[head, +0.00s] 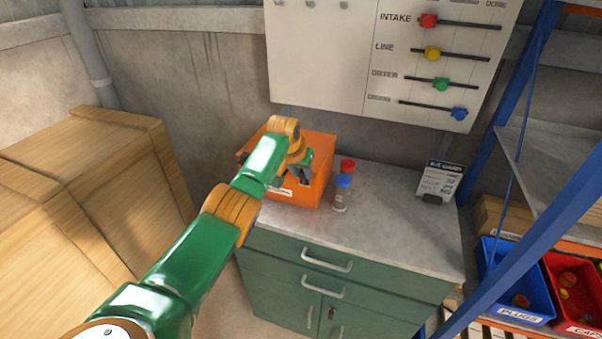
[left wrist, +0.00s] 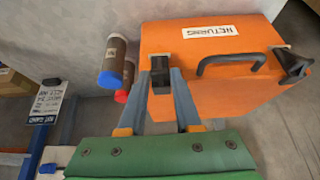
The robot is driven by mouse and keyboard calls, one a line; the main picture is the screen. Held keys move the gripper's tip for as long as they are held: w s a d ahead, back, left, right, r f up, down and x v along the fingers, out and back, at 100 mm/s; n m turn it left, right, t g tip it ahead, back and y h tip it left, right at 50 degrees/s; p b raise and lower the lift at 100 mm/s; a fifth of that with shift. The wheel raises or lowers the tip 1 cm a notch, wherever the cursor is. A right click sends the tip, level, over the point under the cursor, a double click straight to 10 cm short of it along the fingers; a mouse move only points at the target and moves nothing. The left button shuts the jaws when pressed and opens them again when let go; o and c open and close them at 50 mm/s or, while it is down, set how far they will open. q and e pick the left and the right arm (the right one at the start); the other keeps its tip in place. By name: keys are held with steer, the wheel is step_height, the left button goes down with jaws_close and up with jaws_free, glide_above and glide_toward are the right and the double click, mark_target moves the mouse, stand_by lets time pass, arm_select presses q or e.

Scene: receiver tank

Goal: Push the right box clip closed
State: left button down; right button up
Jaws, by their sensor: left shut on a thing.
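The orange box (head: 320,187) stands on the cabinet top at its left end. In the left wrist view the box (left wrist: 220,95) shows a black handle (left wrist: 231,62) and a "RETURNS" label. The right clip (left wrist: 160,72) is a black piece on the box edge, and my left gripper (left wrist: 168,82) is at it, one finger on each side, shut on it. The other clip (left wrist: 294,66) sticks out at the far corner. In the head view my left gripper (head: 301,176) is at the box front and hides the right clip. My right gripper is not in view.
Two small bottles, one red-capped (head: 347,166) and one blue-capped (head: 341,195), stand close to the right of the box. A card stand (head: 439,180) is farther right on the grey cabinet top (head: 395,225). Wooden crates (head: 90,190) are at left.

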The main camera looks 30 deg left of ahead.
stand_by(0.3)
arm_select(q)
steer(key=c, duration=0.7)
jaws_free()
steer(key=shift+o, duration=0.5)
steer(key=shift+w+f, duration=0.1)
steer(key=b+v, duration=0.2)
steer(key=v, duration=0.5)
steer(key=shift+f, duration=0.1)
